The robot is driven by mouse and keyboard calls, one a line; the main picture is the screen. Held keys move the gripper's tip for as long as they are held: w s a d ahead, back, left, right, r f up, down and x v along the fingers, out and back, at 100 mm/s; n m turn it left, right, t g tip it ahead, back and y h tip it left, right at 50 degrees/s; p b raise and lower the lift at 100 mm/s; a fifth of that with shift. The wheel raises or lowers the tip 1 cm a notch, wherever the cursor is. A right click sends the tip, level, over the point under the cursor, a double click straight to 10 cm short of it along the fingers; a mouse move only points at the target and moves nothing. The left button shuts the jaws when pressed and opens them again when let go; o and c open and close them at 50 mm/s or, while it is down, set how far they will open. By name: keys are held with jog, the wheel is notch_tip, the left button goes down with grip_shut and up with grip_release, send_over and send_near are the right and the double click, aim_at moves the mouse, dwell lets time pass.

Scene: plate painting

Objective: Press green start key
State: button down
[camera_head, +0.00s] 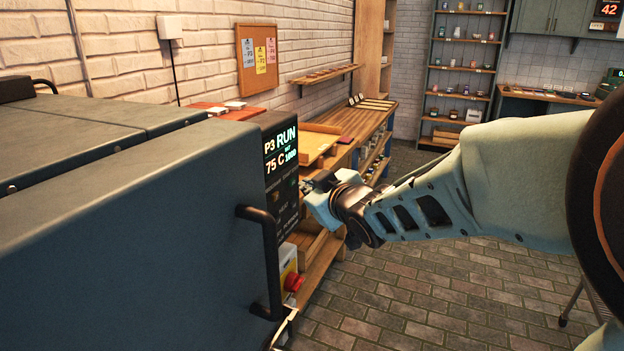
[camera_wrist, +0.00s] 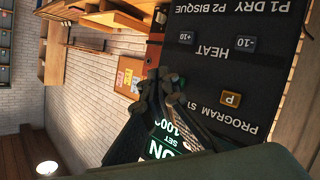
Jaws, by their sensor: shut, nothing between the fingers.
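The dark control panel (camera_head: 286,212) is on the edge of the large grey kiln (camera_head: 130,245). In the wrist view the panel (camera_wrist: 225,75) appears upside down, with an orange P key (camera_wrist: 230,99) and grey +10 (camera_wrist: 186,37) and -10 (camera_wrist: 244,43) keys. Contact cannot be told.
A black door handle (camera_head: 266,262) sticks out from the kiln, left of my gripper. A red knob on a yellow box (camera_head: 292,281) is below the panel. A wooden workbench (camera_head: 368,122) stands behind my gripper.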

jog(key=shift+s+d+p, duration=0.3)
jog(key=shift+d+p, duration=0.2)
jog(key=shift+d, duration=0.3)
jog(key=shift+s+d+p, duration=0.25)
jog(key=shift+d+p, duration=0.3)
jog(key=shift+d, duration=0.2)
jog(key=shift+s+d+p, duration=0.3)
jog(key=shift+d+p, duration=0.2)
jog(key=shift+d, duration=0.3)
